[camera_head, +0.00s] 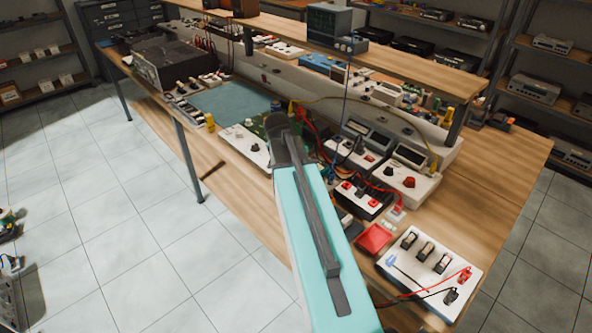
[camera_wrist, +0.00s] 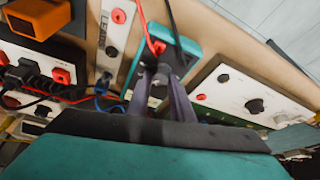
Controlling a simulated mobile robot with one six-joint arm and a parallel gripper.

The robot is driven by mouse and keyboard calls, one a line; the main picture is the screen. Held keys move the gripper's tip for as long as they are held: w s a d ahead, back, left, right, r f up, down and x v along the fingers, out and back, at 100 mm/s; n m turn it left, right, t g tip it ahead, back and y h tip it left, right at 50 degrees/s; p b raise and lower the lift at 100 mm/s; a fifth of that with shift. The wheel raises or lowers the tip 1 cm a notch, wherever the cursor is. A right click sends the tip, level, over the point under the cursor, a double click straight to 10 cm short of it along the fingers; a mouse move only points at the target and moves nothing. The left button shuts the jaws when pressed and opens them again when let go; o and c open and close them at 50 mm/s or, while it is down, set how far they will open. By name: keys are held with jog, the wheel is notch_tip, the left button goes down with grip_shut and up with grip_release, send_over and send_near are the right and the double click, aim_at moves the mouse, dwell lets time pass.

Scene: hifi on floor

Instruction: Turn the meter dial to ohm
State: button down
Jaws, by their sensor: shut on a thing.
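In the wrist view the meter (camera_wrist: 188,52) is a teal-edged case lying on the wooden bench, with a red plug and a black lead at its upper face. My gripper (camera_wrist: 161,76) reaches down over it, with its two grey fingers closed on the meter's dial. The dial is mostly hidden between the fingertips, so its pointer and markings cannot be read. In the head view my teal arm covers the meter and the fingertips.
A white panel (camera_wrist: 250,98) with a black knob lies right of the meter in the wrist view. A LEADS strip (camera_wrist: 113,38) and red and black cables crowd its left. In the head view, a red tray (camera_head: 374,238) and a white switch panel (camera_head: 429,274) sit near the bench's front.

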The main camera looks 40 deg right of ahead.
jog(key=m, duration=0.2)
jog(key=m+g+b, duration=0.1)
jog(key=m, duration=0.1)
jog(key=m+g, duration=0.1)
jog(key=shift+w+m+h+b, duration=0.25)
jog(key=shift+m+h+b, duration=0.05)
jog(key=shift+m, duration=0.1)
jog(key=m+g+b, duration=0.1)
jog(key=m, duration=0.3)
jog(key=shift+g, duration=0.3)
jog(key=shift+m, duration=0.3)
jog(key=c, duration=1.6)
grip_release()
jog(key=shift+o, duration=0.2)
jog(key=shift+r, duration=0.15)
jog(key=b+v, duration=0.2)
jog(key=v, duration=1.1)
jog(key=shift+w+r, duration=0.15)
jog(key=shift+r, duration=0.2)
jog(key=shift+d, duration=0.15)
